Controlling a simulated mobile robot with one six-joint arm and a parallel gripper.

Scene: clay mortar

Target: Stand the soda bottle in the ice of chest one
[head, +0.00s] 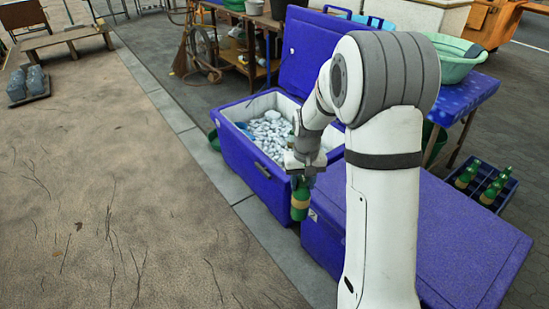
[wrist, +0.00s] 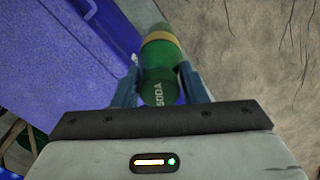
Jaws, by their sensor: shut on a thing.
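The soda bottle (head: 300,199) is green with a tan band. In the wrist view the bottle (wrist: 160,62) shows the word SODA and sits between both fingers. My gripper (head: 302,178) is shut on it, and the fingers also show in the wrist view (wrist: 160,88). The bottle hangs roughly upright in front of the open blue chest (head: 238,163), outside its near wall as seen from the head. White ice (head: 268,130) lies inside this chest, and its lid (head: 312,55) stands open. I see no number on it, so I cannot tell whether it is chest one.
A second blue chest (head: 440,240), closed, stands at front right, partly behind my arm. A dark crate (head: 508,190) with several green bottles is at far right. A blue table (head: 470,97) holds a green basin (head: 458,62).

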